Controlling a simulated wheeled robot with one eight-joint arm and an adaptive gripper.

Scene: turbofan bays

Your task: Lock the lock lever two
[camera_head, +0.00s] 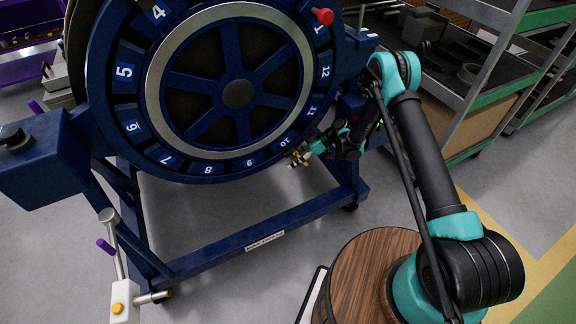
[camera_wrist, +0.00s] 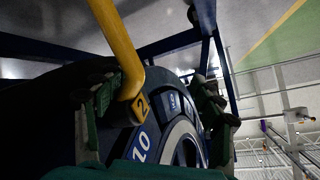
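Lock lever two, a yellow bent bar with a "2" mark at its bend (camera_wrist: 128,60), fills the upper left of the wrist view. My gripper (camera_wrist: 158,88) is open, with one dark finger on each side of the picture. The lever's marked end lies between the fingers, close to the left one; I cannot tell if they touch. In the head view my gripper (camera_head: 298,156) is at the lower right rim of the blue numbered wheel (camera_head: 225,170), near number 10. Small yellow parts show there, too small to tell apart.
The wheel stands on a blue frame (camera_head: 260,236). A red knob (camera_head: 322,16) sits by number 1. A white post with a yellow button (camera_head: 118,306) stands at lower left. Shelving (camera_head: 470,75) stands on the right. Floor beneath the wheel is clear.

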